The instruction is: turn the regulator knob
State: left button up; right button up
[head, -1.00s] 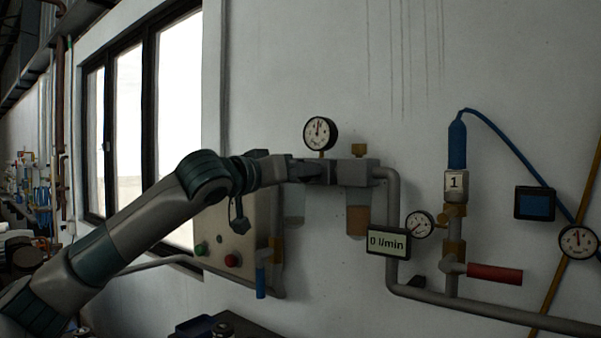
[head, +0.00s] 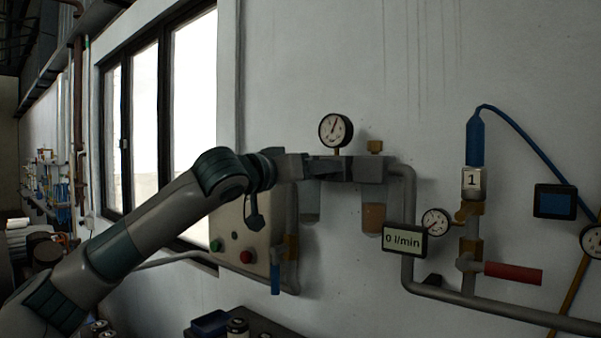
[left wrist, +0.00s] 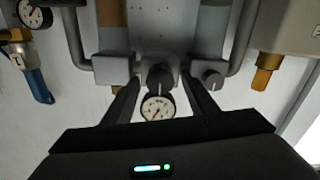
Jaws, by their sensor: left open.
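The regulator knob (left wrist: 160,77) is a dark round knob on the grey filter-regulator unit, seen in the left wrist view. My left gripper (left wrist: 161,84) is open, with one finger on each side of this knob; I cannot tell whether they touch it. In the head view my left gripper (head: 328,168) reaches the unit's body and hides the knob. A white-faced pressure gauge (head: 336,130) stands above the unit; it also shows between my fingers in the left wrist view (left wrist: 157,107). My right gripper is in neither view.
A display (head: 404,240) reads 0 l/min, right of the unit. A second, smaller knob (left wrist: 212,79) sits beside the regulator knob. A red-handled valve (head: 512,272) is at the lower right. A panel (head: 230,228) with green and red buttons is below my arm.

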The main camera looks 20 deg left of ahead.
pick_arm(q)
jog(key=b+v, duration=0.3)
jog(key=v, duration=1.4)
jog(key=shift+s, duration=0.15)
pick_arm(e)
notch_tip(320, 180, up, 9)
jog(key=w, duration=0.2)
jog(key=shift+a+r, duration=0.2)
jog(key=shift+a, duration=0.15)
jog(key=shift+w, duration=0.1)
